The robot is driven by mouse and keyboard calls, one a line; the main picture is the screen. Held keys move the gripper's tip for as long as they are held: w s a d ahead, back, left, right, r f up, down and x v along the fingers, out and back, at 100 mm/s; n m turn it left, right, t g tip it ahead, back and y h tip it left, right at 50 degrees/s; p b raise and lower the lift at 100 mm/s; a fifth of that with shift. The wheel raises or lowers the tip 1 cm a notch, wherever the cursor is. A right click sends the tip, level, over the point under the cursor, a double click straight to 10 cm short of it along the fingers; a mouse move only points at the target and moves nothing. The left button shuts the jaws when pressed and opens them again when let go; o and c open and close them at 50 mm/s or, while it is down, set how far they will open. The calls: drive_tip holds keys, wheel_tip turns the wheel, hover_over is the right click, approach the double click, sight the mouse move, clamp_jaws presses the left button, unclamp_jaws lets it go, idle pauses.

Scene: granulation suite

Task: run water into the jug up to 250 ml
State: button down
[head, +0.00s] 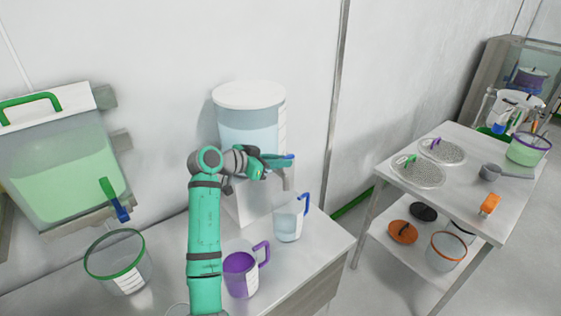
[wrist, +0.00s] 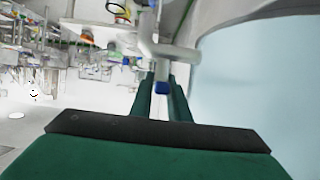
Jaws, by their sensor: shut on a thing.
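A clear water tank (head: 250,128) with a white lid stands on a white stand against the wall. Its tap (head: 284,178) has a lever with a blue end (head: 287,157). My gripper (head: 272,163) is at the tap, shut on the lever; the wrist view shows the lever's blue end (wrist: 162,88) between the green fingers. The clear jug (head: 288,222) with a blue handle stands upright on the bench below the spout. Pale blue water shows in its lower part. Its scale is too small to read, and I cannot tell whether water is running.
A purple jug (head: 240,274) stands in front of the clear jug, close to my arm. A green-rimmed clear container (head: 117,265) is at the left, below a tank of green liquid (head: 65,170). A table (head: 455,185) with lids, a scoop and containers is at the right.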

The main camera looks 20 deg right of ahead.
drive_tip(key=c, duration=1.9)
unclamp_jaws()
drive_tip(key=shift+w, duration=0.1)
drive_tip(key=shift+o, duration=1.1)
drive_tip(key=shift+d, duration=0.15)
drive_tip(key=shift+a, duration=0.3)
drive_tip(key=v, duration=1)
drive_tip(key=shift+a, duration=0.15)
